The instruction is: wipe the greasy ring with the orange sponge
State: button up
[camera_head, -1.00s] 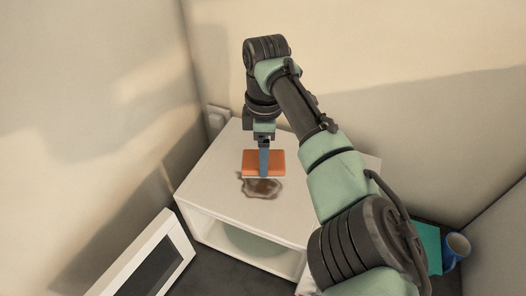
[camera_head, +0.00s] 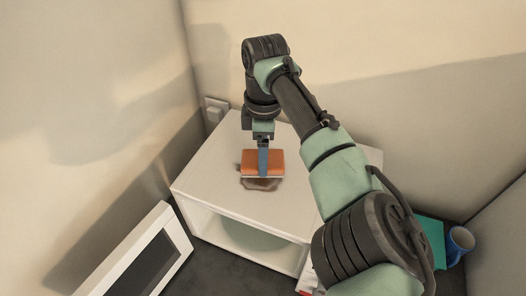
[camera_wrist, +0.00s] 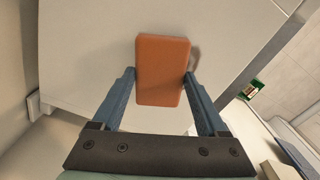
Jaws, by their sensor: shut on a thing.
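The orange sponge (camera_head: 250,161) is a flat rectangular block between the fingers of my gripper (camera_head: 263,168), which is shut on it. In the wrist view the sponge (camera_wrist: 162,55) is gripped by its two sides. The greasy ring (camera_head: 262,185) is a brown smear on the white counter top (camera_head: 215,180). The sponge covers much of it, and brown shows along its near edge and left side. In the wrist view a dark patch (camera_wrist: 194,58) shows just right of the sponge. I cannot tell whether the sponge touches the counter.
The white unit under the top has an open front (camera_head: 250,238). A white framed panel with a dark face (camera_head: 145,262) stands at the lower left. A blue cup (camera_head: 460,243) and a teal item (camera_head: 433,240) are at the right. Walls close in behind. The counter around the sponge is clear.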

jog(key=shift+f, duration=0.7)
dwell(0.3)
jog(key=shift+s+f, duration=0.15)
jog(key=shift+f, duration=0.05)
dwell(0.8)
jog(key=shift+r, duration=0.1)
jog(key=shift+r+p, duration=1.35)
jog(key=shift+r, duration=0.15)
